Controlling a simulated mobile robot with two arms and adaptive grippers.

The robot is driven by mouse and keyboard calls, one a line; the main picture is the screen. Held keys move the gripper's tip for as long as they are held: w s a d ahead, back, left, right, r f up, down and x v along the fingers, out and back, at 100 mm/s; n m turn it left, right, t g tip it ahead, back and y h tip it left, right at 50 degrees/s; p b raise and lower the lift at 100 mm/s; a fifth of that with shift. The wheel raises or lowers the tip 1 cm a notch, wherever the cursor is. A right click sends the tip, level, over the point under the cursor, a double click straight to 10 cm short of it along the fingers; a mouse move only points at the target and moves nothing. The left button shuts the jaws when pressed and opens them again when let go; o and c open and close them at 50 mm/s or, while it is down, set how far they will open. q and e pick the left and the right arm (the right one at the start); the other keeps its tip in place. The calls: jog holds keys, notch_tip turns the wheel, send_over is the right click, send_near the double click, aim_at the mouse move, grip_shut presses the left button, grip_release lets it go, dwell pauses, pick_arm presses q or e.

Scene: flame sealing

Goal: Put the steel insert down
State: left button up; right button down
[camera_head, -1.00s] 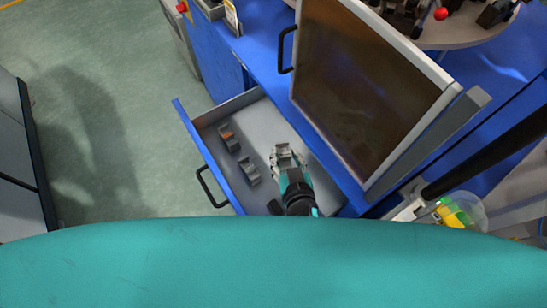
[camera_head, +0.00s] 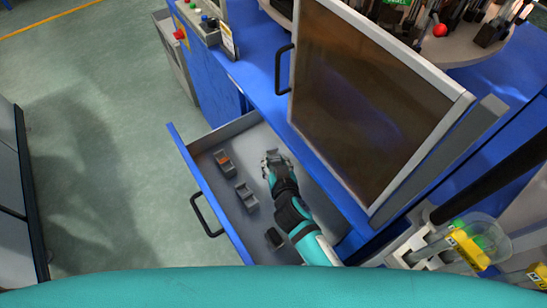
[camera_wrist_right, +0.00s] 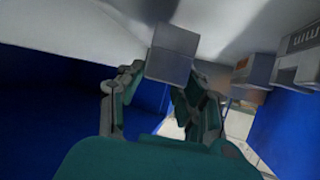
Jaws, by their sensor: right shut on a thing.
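My right gripper (camera_head: 270,163) is over the open drawer, shut on the steel insert (camera_head: 279,157). In the right wrist view the insert is a plain grey block (camera_wrist_right: 173,50) between the two fingers (camera_wrist_right: 155,78). Whether it touches the drawer floor (camera_head: 250,145) is not clear. Two other grey inserts, one with an orange-brown patch (camera_head: 224,160) and one plain (camera_head: 246,197), sit in the drawer to the left of the gripper. My left gripper is not in view.
A dark block (camera_head: 273,238) lies near the drawer's near end, beside my right arm. The drawer's blue front (camera_head: 188,165) has a black handle (camera_head: 203,214). A framed dark panel (camera_head: 365,95) stands close to the right of the gripper. Bare drawer floor surrounds the gripper.

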aim_at(275, 163)
jog(key=shift+f+b+x, duration=0.2)
jog(key=shift+b+x, duration=0.1)
jog(key=shift+x, duration=1.5)
jog(key=shift+s, duration=0.15)
jog(key=shift+f, duration=0.2)
jog(key=c, duration=0.9)
grip_release()
jog(key=shift+s, duration=0.1)
